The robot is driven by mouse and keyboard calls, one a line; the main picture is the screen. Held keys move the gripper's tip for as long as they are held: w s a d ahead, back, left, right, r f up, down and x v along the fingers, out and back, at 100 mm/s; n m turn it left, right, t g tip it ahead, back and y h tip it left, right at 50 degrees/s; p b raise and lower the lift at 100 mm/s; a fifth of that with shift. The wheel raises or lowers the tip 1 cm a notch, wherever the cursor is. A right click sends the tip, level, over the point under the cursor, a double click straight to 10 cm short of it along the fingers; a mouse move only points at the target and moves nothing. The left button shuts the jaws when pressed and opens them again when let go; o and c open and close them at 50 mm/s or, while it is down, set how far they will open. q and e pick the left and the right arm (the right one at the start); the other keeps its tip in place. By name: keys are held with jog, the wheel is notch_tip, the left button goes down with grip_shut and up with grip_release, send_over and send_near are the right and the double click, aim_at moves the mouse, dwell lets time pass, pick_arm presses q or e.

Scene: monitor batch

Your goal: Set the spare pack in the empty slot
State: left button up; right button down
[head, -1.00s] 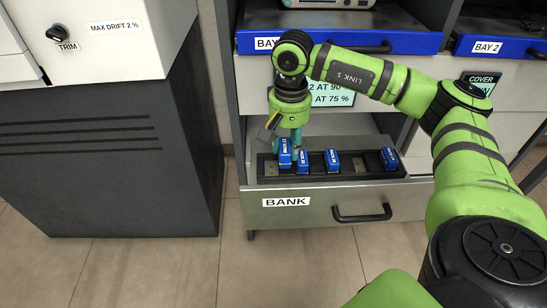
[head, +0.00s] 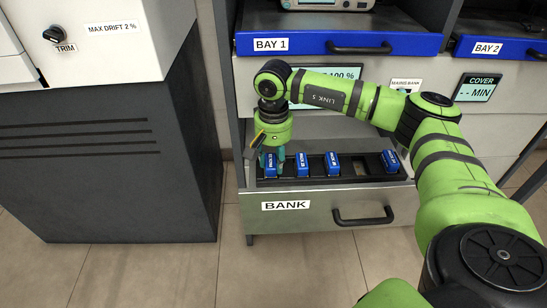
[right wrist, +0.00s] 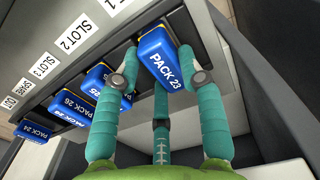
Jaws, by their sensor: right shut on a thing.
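My right gripper (head: 272,157) has teal fingers and is shut on a blue pack (head: 270,167) at the left end of the black tray (head: 345,181) in the bank drawer. In the right wrist view this pack reads PACK 23 (right wrist: 164,58), with fingers on both sides. It is at the leftmost place, roughly in line with the other packs. I cannot tell whether it is fully seated. Two more blue packs (head: 303,166) (head: 332,165) stand to its right, and another (head: 390,161) near the right end. Between the last two is an empty place (head: 362,170). My left gripper is out of view.
The open drawer has a BANK label and a dark handle (head: 362,217). A blue-fronted shelf, BAY 1 (head: 330,43), is above. A dark cabinet (head: 110,150) stands at left. Slot labels (right wrist: 75,33) line the rim in the right wrist view. Floor in front is clear.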

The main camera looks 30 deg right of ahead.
aim_at(274, 160)
jog(key=c, duration=0.8)
grip_release()
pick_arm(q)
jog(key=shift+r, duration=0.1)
pick_arm(e)
jog(key=shift+o, duration=0.2)
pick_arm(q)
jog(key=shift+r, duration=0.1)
pick_arm(e)
jog(key=shift+r, duration=0.1)
pick_arm(q)
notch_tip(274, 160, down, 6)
jog(key=p, duration=0.2)
pick_arm(e)
notch_tip(274, 160, up, 12)
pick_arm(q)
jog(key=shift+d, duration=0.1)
